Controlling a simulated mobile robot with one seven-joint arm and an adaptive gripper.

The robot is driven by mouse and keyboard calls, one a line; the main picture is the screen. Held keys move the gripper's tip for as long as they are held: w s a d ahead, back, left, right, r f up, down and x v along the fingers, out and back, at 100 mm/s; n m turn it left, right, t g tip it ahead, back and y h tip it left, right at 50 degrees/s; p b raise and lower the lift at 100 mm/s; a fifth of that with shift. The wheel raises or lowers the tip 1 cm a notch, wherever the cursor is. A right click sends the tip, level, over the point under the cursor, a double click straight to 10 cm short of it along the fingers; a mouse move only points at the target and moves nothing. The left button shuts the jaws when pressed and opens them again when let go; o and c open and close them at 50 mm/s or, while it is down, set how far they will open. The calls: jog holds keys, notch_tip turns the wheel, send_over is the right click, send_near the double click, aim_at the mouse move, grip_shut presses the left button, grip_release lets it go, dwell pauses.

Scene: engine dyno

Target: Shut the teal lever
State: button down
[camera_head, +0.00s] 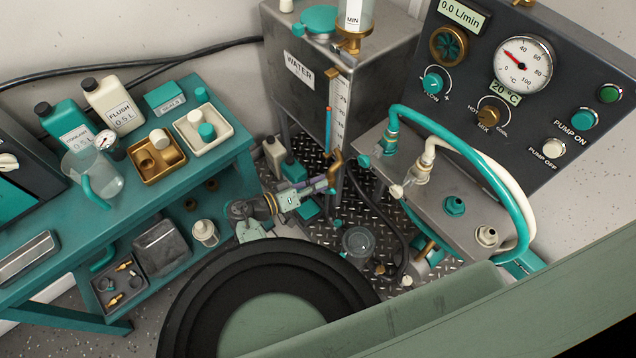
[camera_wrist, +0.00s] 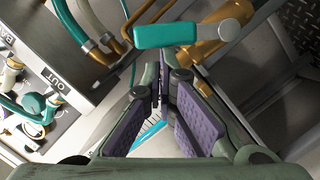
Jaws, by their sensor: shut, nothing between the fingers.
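The teal lever (camera_wrist: 167,33) shows in the wrist view as a flat teal handle on a brass valve (camera_wrist: 200,50), just beyond my fingertips and a little above them in the picture. It lies crosswise, and a small gap seems to separate it from my fingers. My gripper (camera_wrist: 168,85) is shut and empty, its purple-padded fingers meeting at the tips. In the head view my gripper (camera_head: 326,184) is beside the brass tap (camera_head: 335,165) below the water tank (camera_head: 345,60). The lever is hard to make out there.
A grey manifold (camera_head: 450,180) with teal and cream hoses stands to the right, below the gauge panel (camera_head: 530,90). A teal bench (camera_head: 225,160) with bottles and trays is at the left.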

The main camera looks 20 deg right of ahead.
aim_at(332, 194)
jog(key=shift+s+d+f+m+t+y+b, duration=0.1)
jog(key=shift+s+d+f+m+t+b, duration=0.15)
jog(key=shift+s+m+b, duration=0.45)
jog(key=shift+s+d+f+m+y+b, duration=0.15)
jog(key=shift+s+f+b, duration=0.25)
jog(key=shift+b, duration=0.6)
jog(key=shift+s+d+f+m+t+y+b, duration=0.1)
jog(key=shift+s+d+f+m+t+b, duration=0.1)
jog(key=shift+s+m+b, duration=0.4)
jog(key=shift+s+b, duration=0.1)
jog(key=shift+b, duration=0.2)
